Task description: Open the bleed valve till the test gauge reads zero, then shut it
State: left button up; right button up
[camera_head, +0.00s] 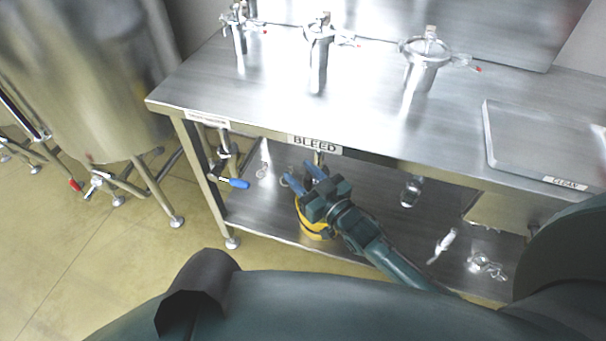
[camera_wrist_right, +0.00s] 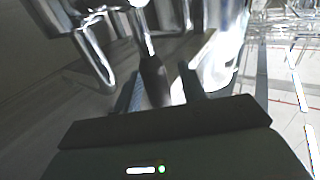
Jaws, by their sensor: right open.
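The BLEED label (camera_head: 315,144) is on the front edge of the steel table. My right gripper (camera_head: 298,178) is open just below it, its two blue fingers pointing up and left. In the right wrist view, a dark handle on a bright metal stem (camera_wrist_right: 153,80) stands between the open fingers (camera_wrist_right: 160,90). I cannot tell if either finger touches it. In the head view the gripper hides most of that valve. No gauge dial can be made out. My left gripper is not in view.
A blue-handled valve (camera_head: 233,183) is left of the label, under the table's corner. A yellow object (camera_head: 313,222) is behind my right gripper by the lower shelf (camera_head: 265,215). Metal fittings (camera_head: 487,265) lie on the shelf's right. A large tank (camera_head: 85,90) stands left.

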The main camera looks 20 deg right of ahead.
jog(key=shift+c, duration=0.4)
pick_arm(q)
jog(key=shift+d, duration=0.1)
pick_arm(e)
grip_shut()
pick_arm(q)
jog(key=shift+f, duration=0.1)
pick_arm(e)
jog(key=shift+d+f, duration=0.1)
